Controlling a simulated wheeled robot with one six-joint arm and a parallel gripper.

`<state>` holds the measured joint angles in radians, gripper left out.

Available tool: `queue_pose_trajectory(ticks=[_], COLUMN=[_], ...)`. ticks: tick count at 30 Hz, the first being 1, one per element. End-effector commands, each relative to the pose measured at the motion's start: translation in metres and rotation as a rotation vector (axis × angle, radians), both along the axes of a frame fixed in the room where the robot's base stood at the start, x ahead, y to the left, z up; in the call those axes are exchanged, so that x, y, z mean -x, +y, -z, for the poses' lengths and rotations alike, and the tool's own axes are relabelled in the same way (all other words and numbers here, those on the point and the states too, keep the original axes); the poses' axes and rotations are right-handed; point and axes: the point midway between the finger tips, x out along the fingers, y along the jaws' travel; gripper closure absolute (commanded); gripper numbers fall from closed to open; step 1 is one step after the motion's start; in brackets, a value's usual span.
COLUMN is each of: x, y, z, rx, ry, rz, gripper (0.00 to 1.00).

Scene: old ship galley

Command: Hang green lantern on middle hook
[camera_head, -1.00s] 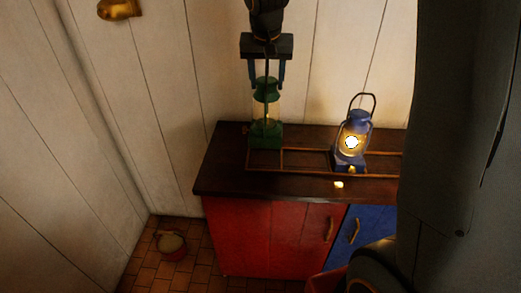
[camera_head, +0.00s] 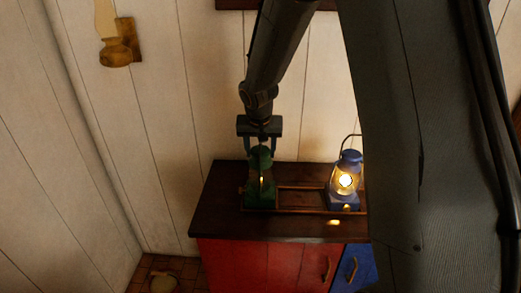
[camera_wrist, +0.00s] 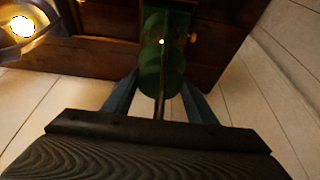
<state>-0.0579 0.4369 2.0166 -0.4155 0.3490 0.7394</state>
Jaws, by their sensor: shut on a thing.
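The green lantern (camera_head: 260,188) stands upright at the left end of the railed frame on the dark counter. I cannot tell whether its base is lifted off the surface. My gripper (camera_head: 260,148) points down from above and is shut on the lantern's upper part. In the wrist view, the green lantern (camera_wrist: 162,65) lies between the blue fingers of my gripper (camera_wrist: 160,85), its wire handle running toward the palm. No hooks show clearly in either view.
A lit blue lantern (camera_head: 345,180) stands right of the green one on the dark counter (camera_head: 215,215). A dark board edge (camera_head: 235,4) shows at the top. Red cupboard doors (camera_head: 260,265) are below.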

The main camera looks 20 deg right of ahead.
Motion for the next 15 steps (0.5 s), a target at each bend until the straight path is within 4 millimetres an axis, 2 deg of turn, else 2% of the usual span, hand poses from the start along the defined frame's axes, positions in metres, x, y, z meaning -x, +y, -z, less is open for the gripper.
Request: queue_pose_trajectory(ticks=[12,13,15], x=[-0.0015,-0.0002,-0.0001], y=[0.0003,0.0001,0.0002], z=[0.0045,0.0054,0.0050], rx=[-0.001,-0.001,-0.001], ry=[-0.004,-0.001,-0.001], rz=[0.000,0.001,0.001], gripper=[1.00,0.45,0.33])
